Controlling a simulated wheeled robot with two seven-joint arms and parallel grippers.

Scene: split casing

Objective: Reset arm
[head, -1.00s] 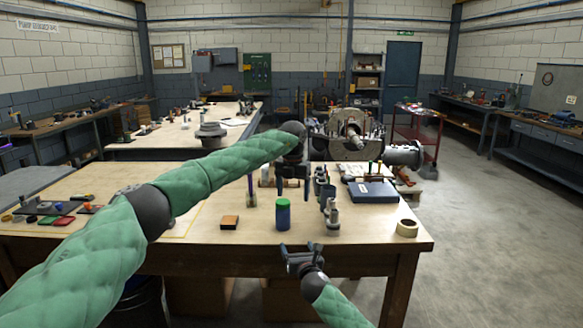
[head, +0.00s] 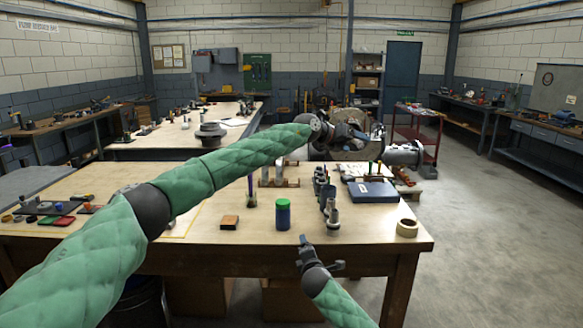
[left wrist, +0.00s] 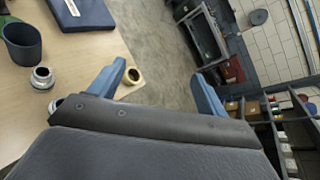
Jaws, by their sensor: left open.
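My left arm reaches in from the left over the table, and its gripper (head: 350,133) is raised in front of the grey flanged casing (head: 366,150), partly covering it. In the left wrist view this gripper (left wrist: 160,88) has its two blue fingers wide apart with nothing between them. My right gripper (head: 318,256) is low at the table's front edge, apart from the objects. It is small and turned, so its jaw opening is unclear.
The wooden table (head: 340,236) carries a green-capped blue jar (head: 283,214), a brown block (head: 229,222), a blue case (head: 373,191), a tape roll (head: 407,228) and upright metal fittings (head: 328,200). A red cart (head: 416,135) stands behind. The floor on the right is clear.

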